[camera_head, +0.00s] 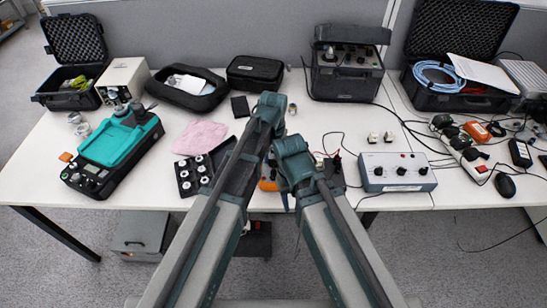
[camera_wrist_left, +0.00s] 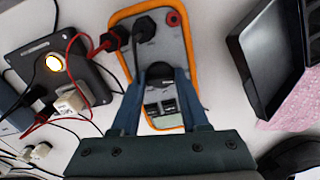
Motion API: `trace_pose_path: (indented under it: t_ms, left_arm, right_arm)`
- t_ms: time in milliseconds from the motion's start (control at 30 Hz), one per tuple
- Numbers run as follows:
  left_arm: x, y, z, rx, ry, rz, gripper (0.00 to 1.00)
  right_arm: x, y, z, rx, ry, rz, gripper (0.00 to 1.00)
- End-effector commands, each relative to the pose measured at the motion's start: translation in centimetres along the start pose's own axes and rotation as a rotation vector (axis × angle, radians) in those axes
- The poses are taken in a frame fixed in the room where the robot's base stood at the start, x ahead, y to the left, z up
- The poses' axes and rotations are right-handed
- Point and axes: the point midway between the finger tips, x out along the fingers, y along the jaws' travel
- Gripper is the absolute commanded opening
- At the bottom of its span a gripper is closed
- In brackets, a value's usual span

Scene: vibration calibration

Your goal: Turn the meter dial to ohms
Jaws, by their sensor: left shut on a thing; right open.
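The meter is orange-rimmed with a grey face. Its rim shows in the left wrist view (camera_wrist_left: 122,15), and a small part of the meter (camera_head: 267,185) shows between my arms in the head view. Black plugs (camera_wrist_left: 144,28) sit in its sockets beside a red socket (camera_wrist_left: 173,18). My left gripper (camera_wrist_left: 168,80) is over the meter face, its two fingers shut on the dark dial (camera_wrist_left: 167,71). The fingers and the small view hide the dial's marking. My right gripper (camera_head: 285,200) is open near the table's front edge, mostly hidden by its arm, holding nothing I can see.
In the left wrist view, a dark box with a glowing light (camera_wrist_left: 53,63) and red and black leads stands beside the meter. A grey-blue box (camera_head: 397,172) stands right.

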Motion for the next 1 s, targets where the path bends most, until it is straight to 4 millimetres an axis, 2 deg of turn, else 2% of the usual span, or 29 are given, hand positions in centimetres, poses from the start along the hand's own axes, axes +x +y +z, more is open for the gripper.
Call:
trace_pose_path:
  t_ms: [267,700,1000]
  left_arm:
    - [0.0,-0.03,0.0,0.095,0.0,0.0,0.0]
    - [0.01,-0.11,-0.02,0.437,0.0,0.0,0.0]
    - [0.01,-0.15,-0.03,0.611,0.0,0.0,0.0]
  right_arm:
    - [0.0,0.0,0.0,0.0,0.0,0.0,0.5]
    - [0.01,0.0,0.0,0.0,0.0,0.0,0.5]
    - [0.01,0.0,0.0,0.0,0.0,0.0,0.5]
